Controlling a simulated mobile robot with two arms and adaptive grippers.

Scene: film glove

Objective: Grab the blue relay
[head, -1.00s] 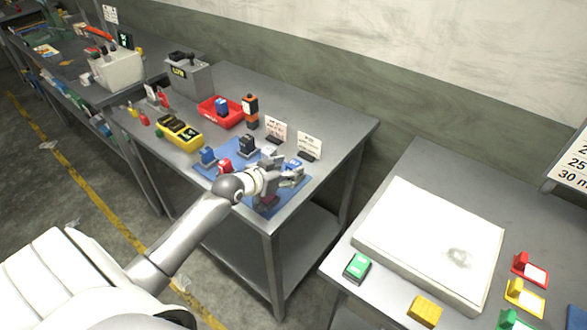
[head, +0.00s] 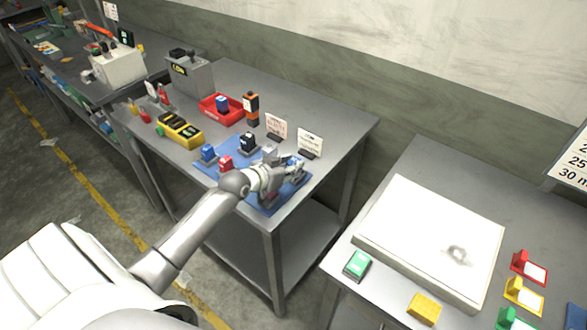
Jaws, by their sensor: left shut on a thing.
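My left gripper (head: 291,174) is over the right part of a blue mat (head: 268,200) on the middle table. It is shut on a small part, mostly hidden by the fingers, that looks like the blue relay. Another blue block-shaped part (head: 208,153) stands on the mat's left side. A red part (head: 225,164) and a dark part (head: 248,142) stand between it and my gripper. One more blue part (head: 222,104) is in the red tray (head: 233,118). My right gripper is out of view.
Two small sign cards (head: 310,143) stand behind the mat. A yellow bin (head: 188,140) with dark parts, an orange-and-black part (head: 251,108) and a grey box (head: 190,79) share the table. A right-hand table holds a white panel (head: 425,230).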

